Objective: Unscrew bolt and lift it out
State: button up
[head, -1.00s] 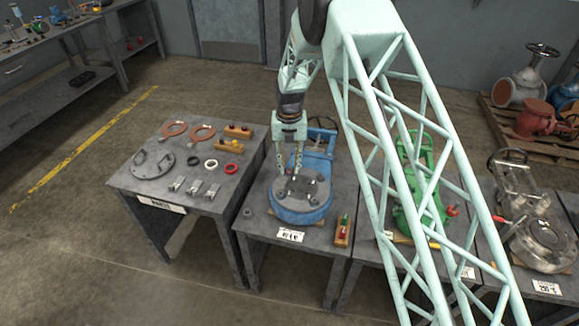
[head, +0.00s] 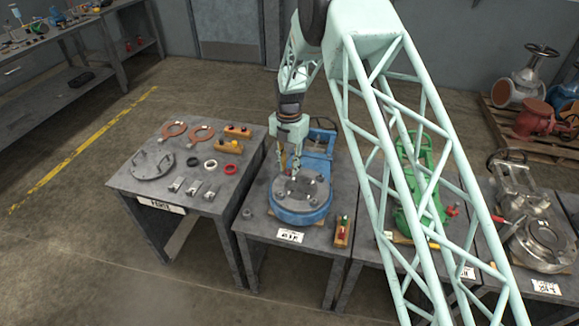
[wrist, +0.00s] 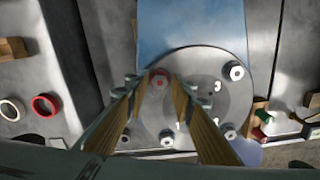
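A blue valve (head: 301,217) with a round grey flange lies on a grey table. Light bolt heads, such as one bolt (wrist: 237,72), stand around the flange. My gripper (head: 290,166) points down over the far left part of the flange. The bolt's shank is hidden. It appears in line with the other bolts around the flange.
The left table (head: 118,183) holds a grey round cover (head: 152,165), a red ring (head: 231,168), a dark ring and copper-coloured parts. A small wooden block (head: 342,231) with red and green items stands right of the blue valve. A green valve (head: 408,215) stands further right.

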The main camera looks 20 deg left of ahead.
jog(key=shift+m, duration=5.1)
jog(key=shift+w+m, duration=0.1)
jog(key=shift+m, duration=3.7)
grip_shut()
jog(key=shift+w+n, duration=0.1)
jog(key=shift+n, duration=0.2)
